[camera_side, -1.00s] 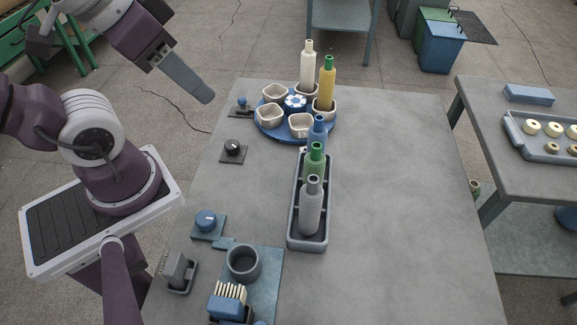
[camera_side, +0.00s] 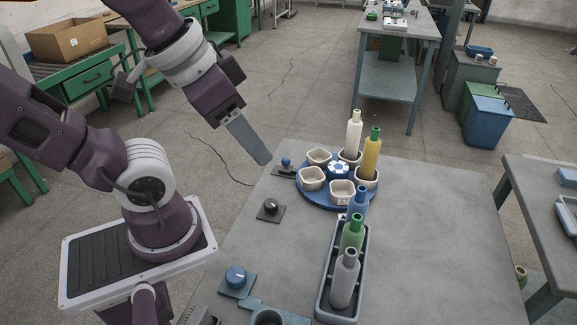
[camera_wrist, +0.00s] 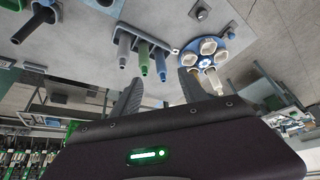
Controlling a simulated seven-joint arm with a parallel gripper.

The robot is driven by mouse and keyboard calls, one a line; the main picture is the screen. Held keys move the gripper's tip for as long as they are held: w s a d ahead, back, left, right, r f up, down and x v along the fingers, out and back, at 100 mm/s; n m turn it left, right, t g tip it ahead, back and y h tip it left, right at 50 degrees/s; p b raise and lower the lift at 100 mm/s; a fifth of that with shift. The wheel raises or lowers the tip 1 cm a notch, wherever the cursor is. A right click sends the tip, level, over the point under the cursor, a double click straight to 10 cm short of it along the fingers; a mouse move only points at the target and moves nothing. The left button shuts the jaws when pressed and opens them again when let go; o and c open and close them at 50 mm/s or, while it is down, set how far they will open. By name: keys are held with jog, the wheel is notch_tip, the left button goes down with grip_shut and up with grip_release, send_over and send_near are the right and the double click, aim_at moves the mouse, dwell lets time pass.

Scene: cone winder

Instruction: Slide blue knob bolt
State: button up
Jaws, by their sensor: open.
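The bolt with a small round blue knob (camera_side: 286,162) sits on a dark plate at the table's back left edge, beside the blue turntable (camera_side: 309,193). In the wrist view what looks like the same blue knob (camera_wrist: 231,35) shows small, near the turntable (camera_wrist: 196,46). My gripper (camera_side: 264,159) points down to the right, just left of the bolt in the side view. Its tips look apart from the knob; their height above it is hard to judge. In the wrist view my gripper (camera_wrist: 160,90) has its two fingers spread, with nothing between them.
The turntable carries several white cups, with a white bottle (camera_side: 354,132) and a yellow bottle (camera_side: 371,155). A grey rack (camera_side: 324,300) holds blue, green and grey bottles. A black knob (camera_side: 270,205) and a blue dial (camera_side: 236,275) sit along the left edge. The table's right side is clear.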

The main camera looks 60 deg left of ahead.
jog(key=w+a+m+g, duration=0.1)
jog(key=w+a, duration=0.3)
jog(key=w, duration=0.3)
jog(key=w+a+m+g, duration=0.15)
jog(key=w+a, duration=0.25)
jog(key=w, duration=0.4)
jog(key=w+a+f+g, duration=0.2)
jog(key=w+a+f, duration=0.4)
jog(key=w+a, duration=0.3)
jog(key=a+f+m+g+h, duration=0.2)
jog(key=a+f+m, duration=0.2)
jog(key=a+f, duration=1.5)
jog(key=d+f, duration=0.1)
jog(key=f, duration=0.2)
jog(key=d+f, duration=0.1)
jog(key=f, duration=0.2)
jog(key=s+d+f, duration=0.1)
jog(key=f, duration=0.2)
jog(key=shift+s+d, duration=0.1)
jog(key=shift+d, duration=0.1)
grip_shut()
jog(key=shift+r, duration=0.1)
